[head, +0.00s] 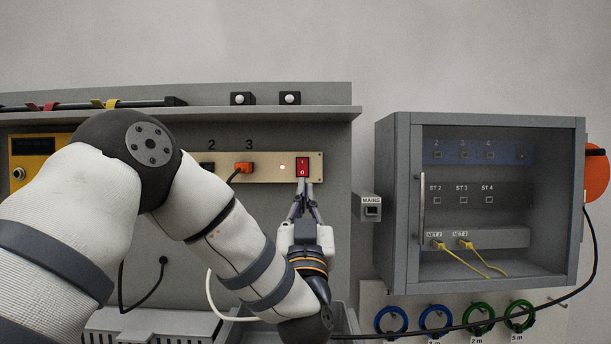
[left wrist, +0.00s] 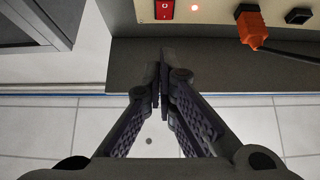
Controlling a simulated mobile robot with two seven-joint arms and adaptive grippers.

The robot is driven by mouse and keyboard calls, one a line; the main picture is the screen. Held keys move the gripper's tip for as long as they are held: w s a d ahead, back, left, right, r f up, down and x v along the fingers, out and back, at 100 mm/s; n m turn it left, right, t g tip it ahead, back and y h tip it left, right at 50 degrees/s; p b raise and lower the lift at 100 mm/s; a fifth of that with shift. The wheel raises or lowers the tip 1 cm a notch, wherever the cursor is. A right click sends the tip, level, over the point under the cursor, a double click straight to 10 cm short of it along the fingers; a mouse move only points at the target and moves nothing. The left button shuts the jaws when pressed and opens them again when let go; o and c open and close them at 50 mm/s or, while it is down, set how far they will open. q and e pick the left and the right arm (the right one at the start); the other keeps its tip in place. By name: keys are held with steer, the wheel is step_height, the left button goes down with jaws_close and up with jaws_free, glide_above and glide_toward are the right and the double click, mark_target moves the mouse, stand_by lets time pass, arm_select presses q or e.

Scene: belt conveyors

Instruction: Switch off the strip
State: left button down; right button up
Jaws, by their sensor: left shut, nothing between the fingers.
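The power strip (head: 262,160) is a beige bar on the grey panel, with sockets numbered 2 and 3 showing. Its red rocker switch (head: 302,167), marked I and 0, is at the right end. A small indicator light (head: 282,167) beside it glows. An orange plug (head: 243,168) sits in socket 3. My left gripper (head: 308,186) is shut and empty, its fingertips just below the switch in the head view. In the left wrist view the fingertips (left wrist: 160,62) are apart from the switch (left wrist: 164,10), which is cut by the top edge. My right gripper is not in view.
A grey glass-fronted cabinet (head: 402,200) with yellow cables stands at the right. A small MAINS box (head: 370,207) is between it and the panel. A shelf (head: 200,114) runs above the strip. Coiled cables (head: 480,317) hang below the cabinet.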

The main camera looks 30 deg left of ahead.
mark_target(305, 174)
arm_select(q)
steer(key=w+a+r, duration=0.1)
steer(key=w, duration=0.1)
steer(key=w+a+r, duration=0.1)
steer(key=w+a, duration=0.1)
steer(key=w, duration=0.1)
steer(key=w+a+r+b, duration=0.1)
steer(key=w, duration=0.1)
steer(key=shift+w+a, duration=0.3)
steer(key=shift+w, duration=0.05)
steer(key=shift+r, duration=0.2)
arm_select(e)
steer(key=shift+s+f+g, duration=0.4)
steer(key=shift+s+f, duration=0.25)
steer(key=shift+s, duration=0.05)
